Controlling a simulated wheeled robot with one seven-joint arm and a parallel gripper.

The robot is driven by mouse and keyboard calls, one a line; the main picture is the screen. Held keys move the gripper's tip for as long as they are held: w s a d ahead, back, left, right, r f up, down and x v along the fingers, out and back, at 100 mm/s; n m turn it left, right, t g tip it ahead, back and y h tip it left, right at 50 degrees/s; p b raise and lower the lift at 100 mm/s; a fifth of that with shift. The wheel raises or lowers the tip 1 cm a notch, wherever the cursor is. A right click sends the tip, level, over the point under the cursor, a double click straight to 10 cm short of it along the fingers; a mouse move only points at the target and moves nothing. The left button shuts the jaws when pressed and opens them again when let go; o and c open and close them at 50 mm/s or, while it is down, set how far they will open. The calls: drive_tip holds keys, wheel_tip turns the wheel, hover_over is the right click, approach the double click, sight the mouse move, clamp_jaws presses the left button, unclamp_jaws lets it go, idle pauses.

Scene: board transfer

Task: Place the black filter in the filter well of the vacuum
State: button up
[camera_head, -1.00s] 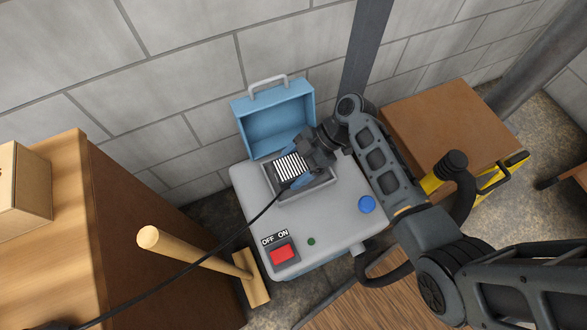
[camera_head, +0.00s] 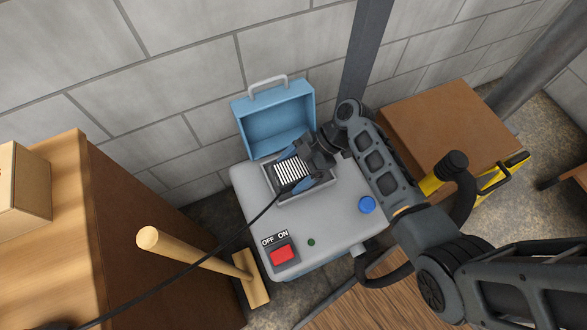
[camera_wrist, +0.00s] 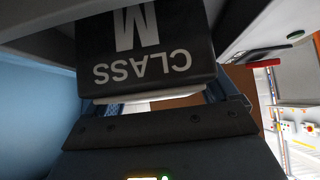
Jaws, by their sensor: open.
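The black filter (camera_head: 291,173) shows its white pleated face in the head view. It sits within the rim of the filter well (camera_head: 303,194) on top of the grey vacuum (camera_head: 335,215); how deep it sits is hard to tell. In the wrist view the black filter (camera_wrist: 140,45) shows its "CLASS M" side, with a pale edge towards me. My gripper (camera_head: 297,168) is open, its blue fingers to either side of the filter with visible room. It also shows in the wrist view (camera_wrist: 160,95). My wrist hides the right part of the well.
The vacuum's blue lid (camera_head: 275,122) stands open behind the well, against the wall. A red switch (camera_head: 282,254) and blue knob (camera_head: 367,204) are on the vacuum top. A black cable crosses at left, near a wooden-handled tool (camera_head: 195,252). A brown box (camera_head: 450,125) stands right.

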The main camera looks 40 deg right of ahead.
drive_tip(key=v, duration=1.2)
drive_tip(key=shift+f, duration=0.1)
drive_tip(key=shift+c, duration=0.3)
idle(0.6)
